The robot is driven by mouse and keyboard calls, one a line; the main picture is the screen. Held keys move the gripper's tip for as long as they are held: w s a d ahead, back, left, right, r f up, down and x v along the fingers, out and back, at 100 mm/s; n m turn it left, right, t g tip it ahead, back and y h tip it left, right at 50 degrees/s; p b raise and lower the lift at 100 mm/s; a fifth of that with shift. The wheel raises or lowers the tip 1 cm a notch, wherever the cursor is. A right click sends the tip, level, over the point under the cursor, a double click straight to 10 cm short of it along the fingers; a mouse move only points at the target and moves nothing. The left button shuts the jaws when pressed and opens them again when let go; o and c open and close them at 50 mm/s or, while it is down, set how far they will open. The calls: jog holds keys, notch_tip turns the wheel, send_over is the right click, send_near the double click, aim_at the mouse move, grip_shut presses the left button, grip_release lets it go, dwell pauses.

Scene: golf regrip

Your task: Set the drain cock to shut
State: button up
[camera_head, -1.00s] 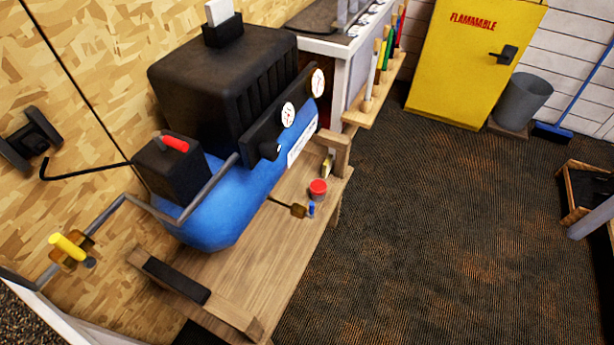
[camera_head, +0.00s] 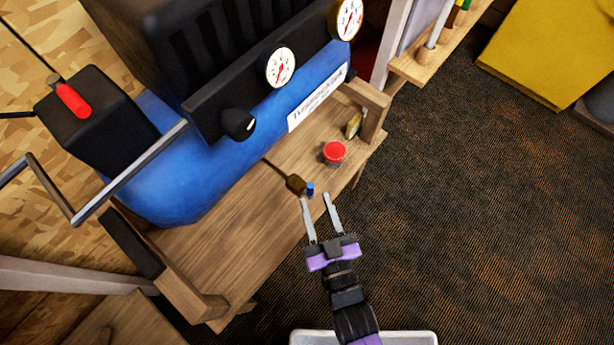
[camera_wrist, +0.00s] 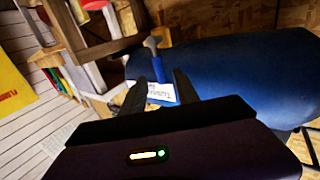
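The drain cock (camera_head: 296,184) is a small brass valve on a thin pipe under the front of the blue compressor tank (camera_head: 190,180). Its blue handle (camera_head: 310,189) sits at the valve's right end in the head view. In the wrist view the blue handle (camera_wrist: 151,45) stands just beyond my fingertips. My gripper (camera_head: 316,197) is open and empty, its two fingers pointing at the valve from the front edge of the wooden stand. The fingertips look close to the handle; I cannot tell whether they touch it. In the wrist view my gripper (camera_wrist: 160,76) shows its fingers apart.
A red-topped pot (camera_head: 334,153) stands on the wooden stand (camera_head: 225,240), right of the valve. A wooden post (camera_head: 372,110) rises at the stand's right end. Gauges (camera_head: 281,67) and a black knob (camera_head: 238,124) sit above the tank. The floor to the right is open.

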jog(key=x, duration=0.8)
jog(key=shift+s, duration=0.1)
grip_shut()
dwell(1.3)
